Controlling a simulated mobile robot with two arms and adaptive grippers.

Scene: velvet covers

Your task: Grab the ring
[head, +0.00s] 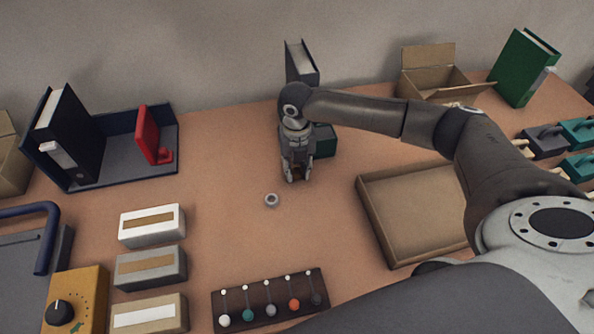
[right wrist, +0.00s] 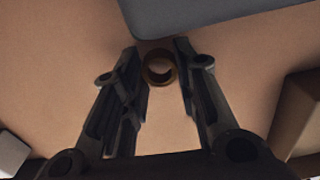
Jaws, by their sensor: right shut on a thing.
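My right gripper (head: 294,178) is at the middle of the table, pointing down. In the right wrist view its two fingers (right wrist: 158,70) are closed in on a brown ring (right wrist: 160,80), which sits between the fingertips. In the head view the fingers mostly hide what they hold. A small pale grey ring-shaped thing (head: 271,200) lies on the table to the lower left of the gripper, apart from it. My left gripper is not in view.
A shallow tray (head: 382,253) lies right of the gripper. A dark green box (head: 325,141) and an upright binder (head: 301,64) stand behind it. Several small boxes (head: 151,224) are at left. A dark strip with coloured knobs (head: 235,308) lies in front. The table between is clear.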

